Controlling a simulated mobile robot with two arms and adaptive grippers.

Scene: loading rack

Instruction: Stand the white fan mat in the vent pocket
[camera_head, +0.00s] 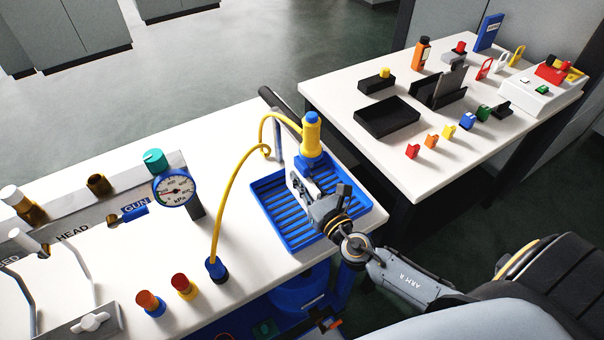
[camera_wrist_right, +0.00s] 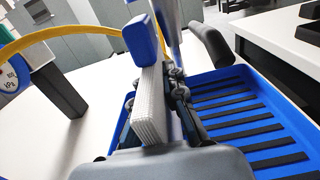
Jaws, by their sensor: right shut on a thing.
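My right gripper (camera_head: 308,176) is over the blue ribbed tray (camera_head: 262,207) at the bench's right end. My left gripper is not in view.
A yellow hose (camera_head: 228,187) arches from a bench fitting to the tool. A pressure gauge (camera_head: 175,190) stands left. A grey post (camera_head: 278,136) stands behind the tray. The right-hand table holds a black tray (camera_head: 387,117), a black slotted holder (camera_head: 425,94) and several small coloured items.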

